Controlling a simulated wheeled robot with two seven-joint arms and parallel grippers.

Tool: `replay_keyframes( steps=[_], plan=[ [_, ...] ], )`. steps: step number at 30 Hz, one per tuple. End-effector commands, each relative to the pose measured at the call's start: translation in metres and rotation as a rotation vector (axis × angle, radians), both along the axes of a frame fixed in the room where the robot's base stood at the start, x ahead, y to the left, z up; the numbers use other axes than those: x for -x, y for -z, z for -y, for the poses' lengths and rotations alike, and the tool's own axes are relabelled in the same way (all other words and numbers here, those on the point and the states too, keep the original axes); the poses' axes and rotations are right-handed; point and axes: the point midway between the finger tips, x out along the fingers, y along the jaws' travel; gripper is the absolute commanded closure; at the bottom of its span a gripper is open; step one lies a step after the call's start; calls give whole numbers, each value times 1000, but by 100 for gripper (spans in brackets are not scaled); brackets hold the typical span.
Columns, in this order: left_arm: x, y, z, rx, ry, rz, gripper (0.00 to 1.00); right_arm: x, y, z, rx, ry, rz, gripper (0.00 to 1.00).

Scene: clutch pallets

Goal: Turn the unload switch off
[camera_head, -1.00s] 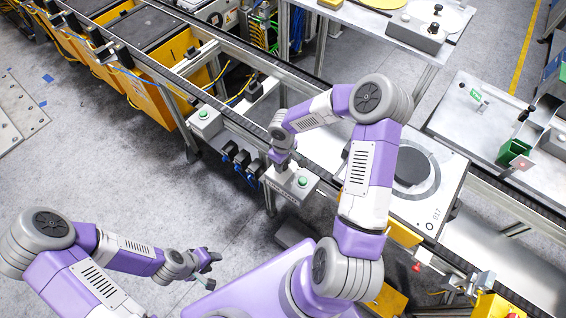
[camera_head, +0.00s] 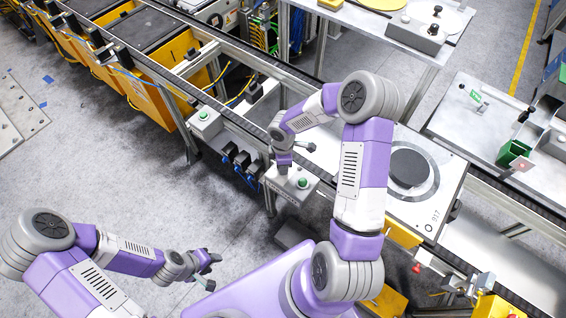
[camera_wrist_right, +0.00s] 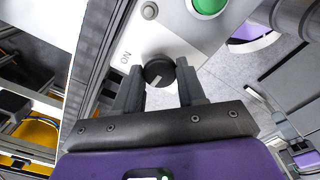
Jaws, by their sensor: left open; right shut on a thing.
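The unload switch is a round black knob (camera_wrist_right: 158,72) with a white pointer mark, on a light grey control box (camera_wrist_right: 175,30) with "ON" lettering beside the knob. My right gripper (camera_wrist_right: 160,66) is shut on the knob, with one finger on each side of it. In the head view the right gripper (camera_head: 283,164) is at the left part of the control box (camera_head: 296,184) and hides the knob. My left gripper (camera_head: 210,261) is open and empty, above the floor at lower left, away from the box.
A green button (camera_head: 302,183) sits on the same box near my right gripper; it also shows in the wrist view (camera_wrist_right: 208,5). Another box with a green button (camera_head: 204,117) stands further left on the conveyor frame. A pallet marked 917 (camera_head: 418,205) lies to the right.

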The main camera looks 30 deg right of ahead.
Motion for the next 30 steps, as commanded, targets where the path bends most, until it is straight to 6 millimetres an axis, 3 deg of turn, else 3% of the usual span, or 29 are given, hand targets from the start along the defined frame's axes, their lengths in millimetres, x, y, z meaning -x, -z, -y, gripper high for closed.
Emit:
replay_keyframes(
  steps=[19, 20, 21, 24, 30],
  plan=[
    [0, -1, 0, 0, 0, 0, 57, -1, -1, 0, 2, -51, 4, 91],
    [0, -1, 0, 0, 0, 0, 57, -1, -1, 0, 1, -51, 4, 56],
    [0, -1, 0, 0, 0, 0, 57, -1, -1, 0, 1, -51, 4, 50],
    [0, -1, 0, 0, 0, 0, 57, -1, -1, 0, 1, -50, 3, 35],
    [0, -1, 0, 0, 0, 0, 57, 0, 0, 0, 0, -49, 1, 35]
  ],
)
